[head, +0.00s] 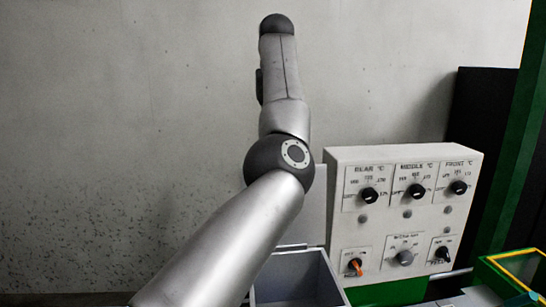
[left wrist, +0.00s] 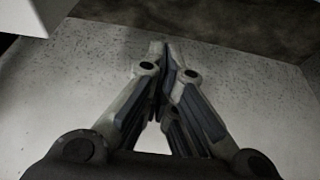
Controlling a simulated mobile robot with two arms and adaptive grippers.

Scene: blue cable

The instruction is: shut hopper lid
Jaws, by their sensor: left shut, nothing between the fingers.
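The hopper (head: 295,278) is a grey open-topped box at the bottom centre of the head view, partly hidden by my left arm. A pale flat panel (head: 316,205), which looks like its raised lid, stands upright behind the opening, mostly covered by my arm. My left arm reaches up across the head view; its gripper fingers cannot be made out there. In the left wrist view my left gripper (left wrist: 165,52) is shut and empty, its fingertips together in front of a speckled pale surface. My right gripper is in neither view.
A white control panel (head: 405,215) with several knobs stands right of the hopper. A green post (head: 515,140) and a yellow-edged green frame (head: 515,268) are at the far right. A pale corner (left wrist: 30,15) shows at the wrist view's upper left. The wall left of my arm is bare.

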